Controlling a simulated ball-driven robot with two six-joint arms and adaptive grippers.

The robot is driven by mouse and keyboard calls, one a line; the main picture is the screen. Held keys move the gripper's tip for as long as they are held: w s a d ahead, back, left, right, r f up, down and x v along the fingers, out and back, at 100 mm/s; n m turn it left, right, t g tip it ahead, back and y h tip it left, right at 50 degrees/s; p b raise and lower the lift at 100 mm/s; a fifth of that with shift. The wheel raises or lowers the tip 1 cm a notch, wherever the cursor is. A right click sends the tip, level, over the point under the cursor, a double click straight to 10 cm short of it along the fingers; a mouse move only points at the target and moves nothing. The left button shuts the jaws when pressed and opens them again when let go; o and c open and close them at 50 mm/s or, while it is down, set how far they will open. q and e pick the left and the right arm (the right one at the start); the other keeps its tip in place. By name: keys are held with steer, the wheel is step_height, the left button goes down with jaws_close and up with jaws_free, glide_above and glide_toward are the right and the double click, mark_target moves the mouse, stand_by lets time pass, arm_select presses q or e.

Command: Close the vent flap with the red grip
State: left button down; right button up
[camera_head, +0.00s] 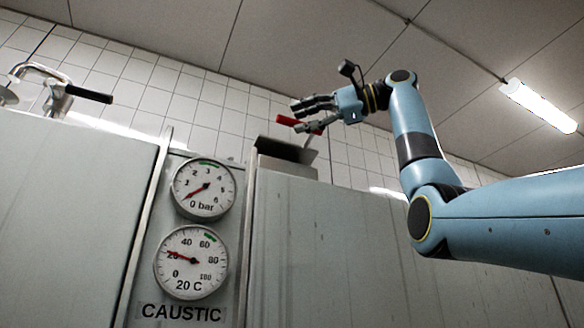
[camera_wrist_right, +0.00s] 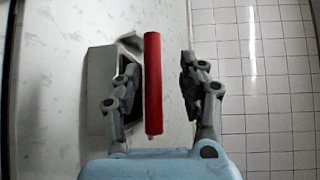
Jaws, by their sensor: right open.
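The red grip (camera_head: 288,120) shows in the head view just beyond my right gripper's fingers, above a dark vent housing (camera_head: 286,151) on top of the grey cabinet. My right gripper (camera_head: 308,115) comes in from the right and is open. In the right wrist view the red grip (camera_wrist_right: 153,84) stands upright between the two open fingers (camera_wrist_right: 156,85), nearer the left finger. Whether either finger touches it I cannot tell. Behind the left finger is the pale grey housing (camera_wrist_right: 100,85). The flap itself is largely hidden. My left gripper is not in view.
Grey cabinets (camera_head: 320,225) fill the lower part. Between them a panel holds a pressure gauge (camera_head: 203,189) and a temperature gauge (camera_head: 191,262) above a CAUSTIC label (camera_head: 181,313). A metal pipe with a black handle (camera_head: 88,94) stands at upper left. A tiled wall (camera_head: 130,68) is behind.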

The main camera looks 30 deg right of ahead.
steer(key=shift+w+a, duration=0.45)
steer(key=shift+w, duration=0.15)
steer(key=shift+w+a+f+p, duration=0.1)
steer(key=shift+w+a+p, duration=0.3)
steer(key=shift+a, duration=0.1)
steer(key=shift+c, duration=0.6)
arm_select(q)
steer(key=shift+w+d+r, duration=0.2)
steer(key=shift+w+r, duration=0.35)
steer(key=shift+r, duration=0.1)
arm_select(e)
jaws_close()
